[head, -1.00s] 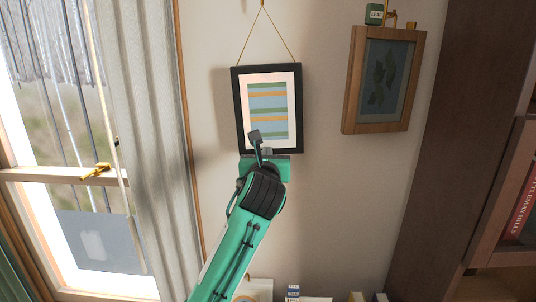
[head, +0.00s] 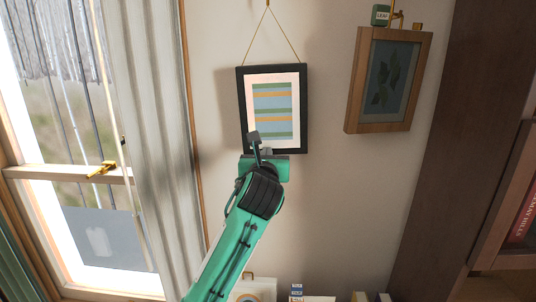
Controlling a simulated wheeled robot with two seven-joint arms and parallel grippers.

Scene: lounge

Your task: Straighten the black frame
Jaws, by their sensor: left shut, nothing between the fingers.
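The black frame (head: 302,105) hangs on the wall by a gold cord (head: 252,40) from a hook at the top of the head view. It holds a striped print in blue, green and orange with a pale border. It looks close to upright, with a very slight tilt against the picture. My left gripper (head: 255,139) is shut and empty in front of the frame's lower left part. It covers a piece of the bottom edge, and I cannot tell whether it touches the frame. My right gripper is not in view.
A curtain (head: 165,130) and window are on the left. A dark bookcase (head: 440,170) stands on the right. Small items line the bottom edge.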

